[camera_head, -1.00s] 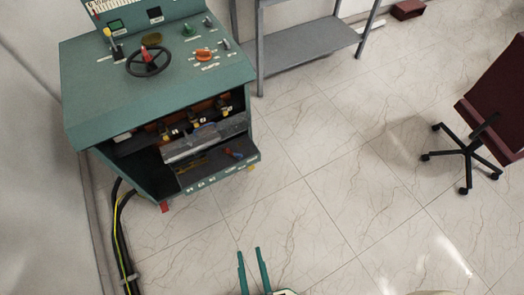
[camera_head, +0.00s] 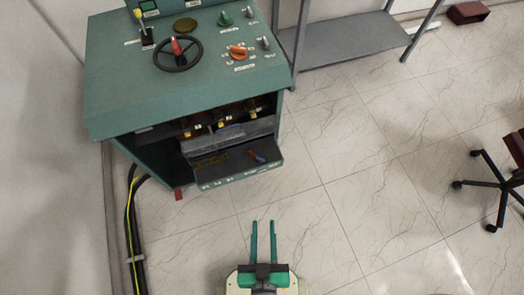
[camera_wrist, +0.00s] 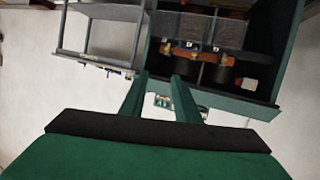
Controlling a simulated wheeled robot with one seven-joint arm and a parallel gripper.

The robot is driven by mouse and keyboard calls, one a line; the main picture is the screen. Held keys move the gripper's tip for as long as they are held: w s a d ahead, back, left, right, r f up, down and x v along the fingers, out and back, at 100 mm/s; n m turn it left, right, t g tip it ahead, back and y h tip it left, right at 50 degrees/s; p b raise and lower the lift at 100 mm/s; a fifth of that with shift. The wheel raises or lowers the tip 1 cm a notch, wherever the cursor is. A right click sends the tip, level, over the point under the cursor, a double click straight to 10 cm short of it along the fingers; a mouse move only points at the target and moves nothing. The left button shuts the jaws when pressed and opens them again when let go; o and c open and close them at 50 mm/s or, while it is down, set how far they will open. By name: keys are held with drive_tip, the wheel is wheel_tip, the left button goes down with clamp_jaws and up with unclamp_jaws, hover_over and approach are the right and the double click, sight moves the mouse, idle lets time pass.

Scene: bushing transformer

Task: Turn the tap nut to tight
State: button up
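The teal cabinet (camera_head: 130,95) stands at upper left in the head view, its lower front open. Inside is a row of fittings with yellow parts (camera_head: 221,120); the tap nut is too small to single out. The wrist view shows the open cabinet (camera_wrist: 238,106) upper right, with orange bars and small fittings (camera_wrist: 193,49) above dark cylinders (camera_wrist: 187,72). My gripper (camera_head: 263,224) is over the floor in front of the cabinet, its two teal fingers apart and empty. It also shows in the wrist view (camera_wrist: 159,84), pointing toward the cabinet, touching nothing visible.
A fold-down front panel (camera_head: 238,175) juts out with a small red-and-blue item (camera_head: 256,156) on it. A grey shelf (camera_head: 350,42) stands right of the cabinet. A dark red chair (camera_head: 490,185) is at far right. Cables (camera_head: 132,225) run at left. Floor between is clear.

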drive_tip(key=w+d+f+n+g, duration=0.2)
drive_tip(key=w+f, duration=0.2)
drive_tip(key=f, duration=0.5)
drive_tip(key=w+d+f+n+g, duration=0.1)
drive_tip(key=w+f+g, duration=0.1)
drive_tip(key=w+f, duration=0.45)
drive_tip(key=n+g+y, duration=0.4)
drive_tip(key=n+g, duration=0.5)
drive_tip(key=n, duration=0.1)
approach(261, 158)
drive_tip(key=x, duration=0.8)
drive_tip(key=shift+s+f, duration=0.1)
clamp_jaws()
